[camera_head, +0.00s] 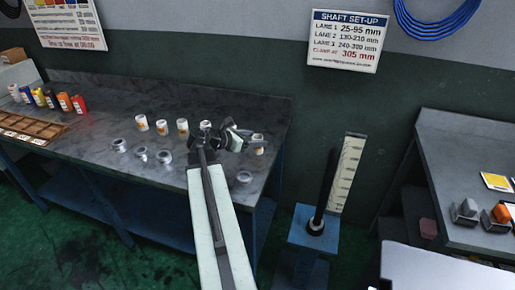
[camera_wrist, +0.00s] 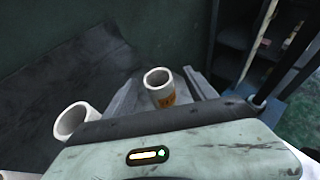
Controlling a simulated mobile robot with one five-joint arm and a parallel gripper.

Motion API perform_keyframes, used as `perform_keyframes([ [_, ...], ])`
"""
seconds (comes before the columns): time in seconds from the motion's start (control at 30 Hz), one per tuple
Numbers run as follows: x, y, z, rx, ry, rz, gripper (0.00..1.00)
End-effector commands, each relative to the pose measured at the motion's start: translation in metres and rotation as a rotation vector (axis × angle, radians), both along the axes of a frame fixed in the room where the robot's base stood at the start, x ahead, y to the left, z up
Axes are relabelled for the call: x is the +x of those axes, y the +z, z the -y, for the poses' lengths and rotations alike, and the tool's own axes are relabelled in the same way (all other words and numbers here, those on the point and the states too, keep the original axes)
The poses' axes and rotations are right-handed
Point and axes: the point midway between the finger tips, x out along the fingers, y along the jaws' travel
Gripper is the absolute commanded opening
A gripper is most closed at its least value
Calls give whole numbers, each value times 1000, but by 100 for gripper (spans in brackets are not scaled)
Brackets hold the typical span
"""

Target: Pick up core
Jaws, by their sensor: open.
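White hollow cores with orange labels stand in a row on the dark workbench, including one at the left of the row (camera_head: 141,123) and one near the bench's right end (camera_head: 258,142). My gripper (camera_head: 240,136) is over the bench, just left of that right-hand core in the head view. In the wrist view the gripper (camera_wrist: 158,76) is open, with a grey finger on each side of an upright core (camera_wrist: 161,97). I cannot tell whether the fingers touch it. Another core (camera_wrist: 72,122) stands left of the left finger, partly hidden by the gripper body.
Several metal rings (camera_head: 141,155) lie along the bench front (camera_head: 100,150). Coloured bottles (camera_head: 65,102) and a brown tray (camera_head: 30,129) are at the left. A blue stand (camera_head: 312,238) with a dark post and scale is right of the bench. Another bench (camera_head: 455,150) is far right.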

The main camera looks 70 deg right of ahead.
Motion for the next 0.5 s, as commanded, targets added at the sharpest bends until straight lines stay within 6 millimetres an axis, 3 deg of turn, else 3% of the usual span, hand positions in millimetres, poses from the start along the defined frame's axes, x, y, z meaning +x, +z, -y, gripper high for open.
perform_keyframes([
  [0.17, -3, -6, 7, 1, -1, 1, 65],
  [0.33, -13, -24, 30, 0, -4, 1, 65],
  [0.5, -23, -26, 43, 0, -2, 3, 65],
])
